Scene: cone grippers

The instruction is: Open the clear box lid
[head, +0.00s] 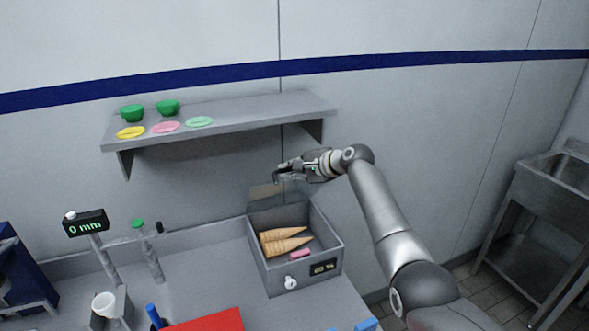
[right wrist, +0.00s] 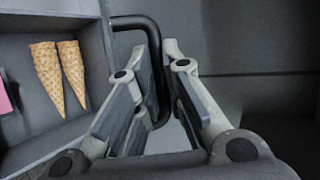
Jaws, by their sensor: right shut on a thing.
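A grey box (head: 268,276) stands on the counter with two cones (head: 284,240) and a pink item (head: 300,254) inside. The cones also show in the right wrist view (right wrist: 62,78). Its see-through lid (head: 278,197) is raised at the back of the box, so the inside shows openly. My right gripper (head: 283,172) is above the back of the box, reaching in from the right. In the right wrist view, its fingers (right wrist: 158,68) are closed around the dark lid handle (right wrist: 134,22). My left gripper is out of view.
A wall shelf (head: 240,110) with green bowls and coloured discs hangs above and behind the box. A 0 mm display (head: 86,223), a white cup (head: 104,304) and a red board (head: 207,322) are left and front. A sink (head: 550,185) stands far right.

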